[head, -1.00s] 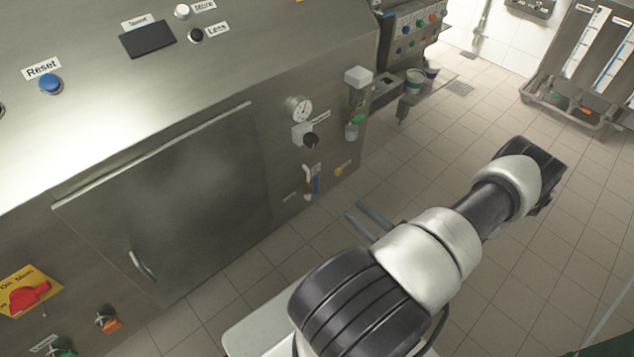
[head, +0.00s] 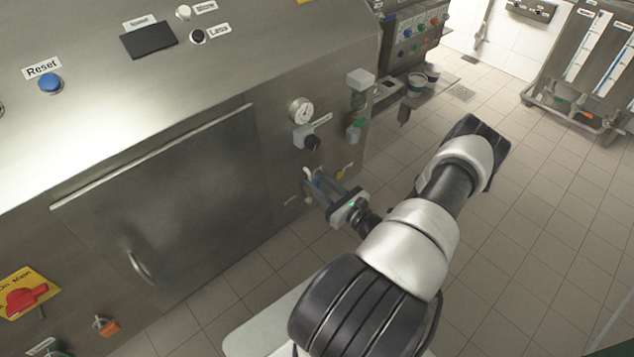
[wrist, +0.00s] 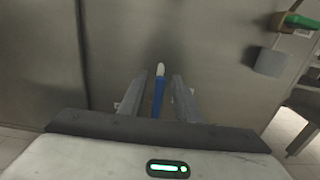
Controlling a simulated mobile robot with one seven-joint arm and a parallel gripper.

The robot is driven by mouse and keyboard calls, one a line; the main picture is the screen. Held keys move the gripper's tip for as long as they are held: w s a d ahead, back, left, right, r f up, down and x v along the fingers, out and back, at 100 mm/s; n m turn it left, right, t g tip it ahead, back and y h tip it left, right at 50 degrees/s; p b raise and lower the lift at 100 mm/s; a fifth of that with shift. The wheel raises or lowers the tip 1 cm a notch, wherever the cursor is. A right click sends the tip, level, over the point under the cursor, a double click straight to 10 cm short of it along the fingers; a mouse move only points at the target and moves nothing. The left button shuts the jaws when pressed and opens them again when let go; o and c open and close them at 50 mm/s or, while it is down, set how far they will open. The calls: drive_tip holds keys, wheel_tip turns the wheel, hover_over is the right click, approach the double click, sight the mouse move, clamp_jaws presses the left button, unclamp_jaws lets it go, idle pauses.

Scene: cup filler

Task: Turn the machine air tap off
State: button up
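The machine air tap has a blue lever (wrist: 158,96) with a pale tip, upright in the wrist view. In the head view the tap's white pipe (head: 307,174) shows on the lower right of the steel machine front, and the blue lever is partly hidden by my fingers. My gripper (head: 315,183) is at the tap with its fingers pointing at the machine. In the wrist view my gripper (wrist: 160,80) is open, with one finger on each side of the lever and a gap showing on both sides.
Above the tap are a pressure gauge (head: 301,110) and a black knob (head: 312,142). A green-handled valve (head: 356,124) is to the right, and a small yellow part (head: 341,173) sits close by. A large door (head: 165,205) fills the machine front to the left.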

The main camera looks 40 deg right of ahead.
drive_tip(key=shift+w, duration=0.25)
clamp_jaws()
